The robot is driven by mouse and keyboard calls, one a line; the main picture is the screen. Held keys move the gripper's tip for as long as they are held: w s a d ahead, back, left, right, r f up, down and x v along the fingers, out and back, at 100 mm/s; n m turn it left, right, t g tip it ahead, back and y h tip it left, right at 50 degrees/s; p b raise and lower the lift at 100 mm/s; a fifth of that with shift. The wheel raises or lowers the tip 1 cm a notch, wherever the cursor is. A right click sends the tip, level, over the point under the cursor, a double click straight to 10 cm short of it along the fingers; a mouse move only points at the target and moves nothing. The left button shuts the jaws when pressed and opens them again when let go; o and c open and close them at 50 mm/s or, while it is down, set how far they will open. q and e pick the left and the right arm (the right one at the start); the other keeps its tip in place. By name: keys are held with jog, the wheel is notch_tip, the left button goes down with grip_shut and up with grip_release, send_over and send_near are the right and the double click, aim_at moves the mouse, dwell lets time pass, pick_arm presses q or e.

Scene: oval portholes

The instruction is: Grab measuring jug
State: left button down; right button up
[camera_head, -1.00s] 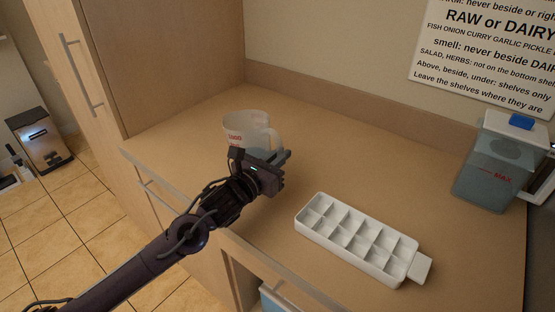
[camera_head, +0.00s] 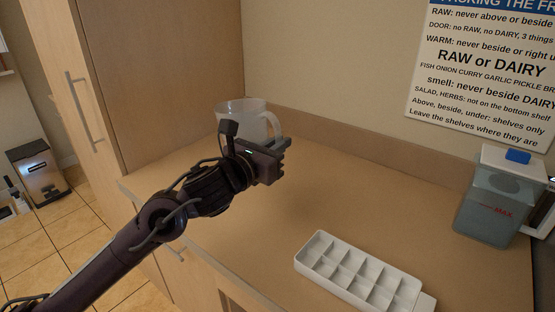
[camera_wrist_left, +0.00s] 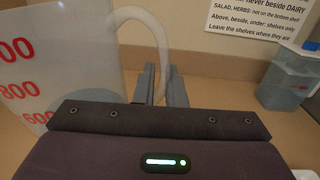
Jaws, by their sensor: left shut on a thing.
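The measuring jug (camera_head: 240,108) is a translucent cup with a looped handle, at the back left of the counter in the head view. In the left wrist view the jug (camera_wrist_left: 62,50) fills the left side, with red numbers on its wall. My left gripper (camera_head: 284,147) is shut on the jug's handle, and the handle (camera_wrist_left: 163,32) runs down between the two fingers. The jug looks upright and raised off the counter. My gripper and wrist hide its lower part in the head view. My right gripper is not in view.
A white ice cube tray (camera_head: 362,273) lies at the counter's front. A clear container with a blue-tabbed lid (camera_head: 490,210) stands at the right. A tall cabinet (camera_head: 170,70) borders the counter's left. The middle of the counter (camera_head: 350,190) is clear.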

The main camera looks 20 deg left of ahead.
aim_at(277, 124)
pick_arm(q)
jog(key=shift+r, duration=2.7)
